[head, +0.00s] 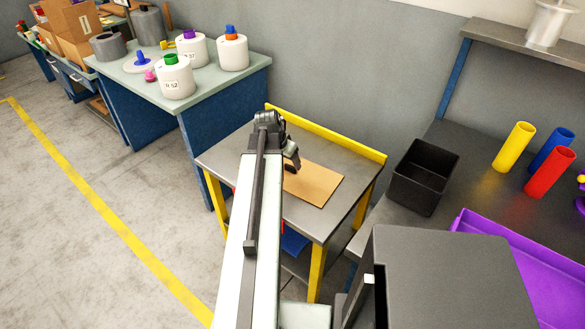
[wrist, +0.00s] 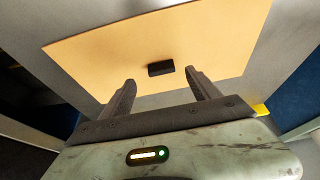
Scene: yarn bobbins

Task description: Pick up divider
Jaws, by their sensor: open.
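The divider (head: 318,184) looks like a flat tan sheet lying on the grey top of a small yellow-legged table. In the wrist view the tan sheet (wrist: 100,58) fills the upper middle, with a small black block (wrist: 160,69) on it. My gripper (wrist: 160,80) is open and empty. Its two fingertips are to the left and right of the black block in the picture, without visible contact. In the head view my gripper (head: 292,163) is over the sheet's upper left part, and my arm hides the sheet's left side.
The small table (head: 340,222) has a raised yellow back edge. A black bin (head: 423,177), yellow, blue and red tubes and a purple tray (head: 500,255) are on the right bench. White bobbins (head: 176,77) stand on the left table. The floor at left is clear.

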